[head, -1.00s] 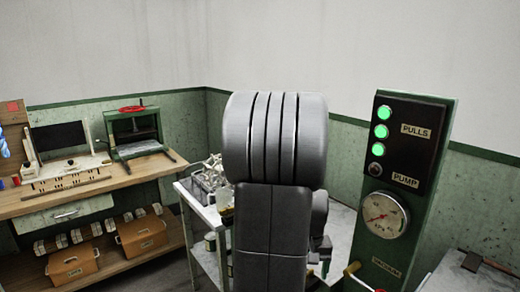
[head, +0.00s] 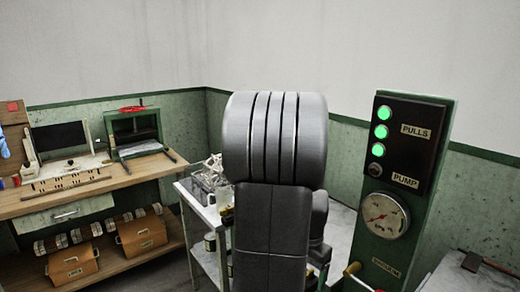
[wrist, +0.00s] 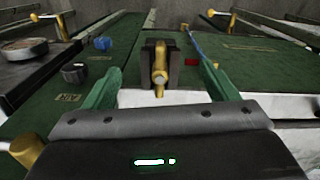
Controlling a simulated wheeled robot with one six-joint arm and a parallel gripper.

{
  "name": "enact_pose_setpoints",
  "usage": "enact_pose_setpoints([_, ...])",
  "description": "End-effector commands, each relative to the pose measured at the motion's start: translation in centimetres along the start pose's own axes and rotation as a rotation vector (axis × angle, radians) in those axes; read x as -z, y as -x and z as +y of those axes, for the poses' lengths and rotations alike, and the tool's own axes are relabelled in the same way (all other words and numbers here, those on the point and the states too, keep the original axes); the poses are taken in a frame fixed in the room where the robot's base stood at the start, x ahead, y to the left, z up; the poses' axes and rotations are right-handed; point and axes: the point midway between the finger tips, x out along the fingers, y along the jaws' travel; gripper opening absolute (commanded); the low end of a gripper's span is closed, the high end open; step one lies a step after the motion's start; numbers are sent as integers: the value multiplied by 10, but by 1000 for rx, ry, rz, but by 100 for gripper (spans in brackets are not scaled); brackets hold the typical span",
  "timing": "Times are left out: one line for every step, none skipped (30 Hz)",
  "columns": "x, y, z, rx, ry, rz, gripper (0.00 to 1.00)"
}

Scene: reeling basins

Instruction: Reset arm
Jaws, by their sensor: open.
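My gripper (wrist: 165,98) shows in the wrist view with its two green fingers spread apart, open and with nothing held between them. Beyond the fingertips a brass-coloured lever (wrist: 160,72) stands in a dark bracket on a green panel. The fingers are on either side of it in the picture; I see no contact. In the head view my own grey arm fills the middle and hides the gripper.
A green post (head: 428,150) with lit green lamps, a gauge (head: 385,214) and a red-and-yellow handle (head: 352,268) stands right of my arm. A metal cart (head: 205,225) is behind it. A wooden bench (head: 90,195) with crates below is at left.

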Motion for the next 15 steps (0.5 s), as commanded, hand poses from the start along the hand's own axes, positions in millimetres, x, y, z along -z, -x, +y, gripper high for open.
enact_pose_setpoints([0,0,0,0,-28,0,80])
enact_pose_setpoints([0,0,0,0,-45,0,80])
enact_pose_setpoints([0,0,0,0,-63,0,80])
enact_pose_setpoints([0,0,0,1,-76,0,80])
enact_pose_setpoints([0,0,0,1,-86,0,80])
enact_pose_setpoints([0,0,0,1,-100,0,80])
enact_pose_setpoints([0,0,0,1,-107,0,80])
enact_pose_setpoints([0,0,0,1,-113,0,80])
enact_pose_setpoints([0,0,0,1,-119,0,80])
enact_pose_setpoints([0,0,0,1,-122,0,80])
enact_pose_setpoints([0,0,0,1,-125,0,80])
enact_pose_setpoints([0,0,0,1,-127,0,80])
enact_pose_setpoints([0,0,0,1,-127,0,80])
enact_pose_setpoints([0,0,0,1,-127,0,80])
enact_pose_setpoints([0,0,0,1,-127,0,80])
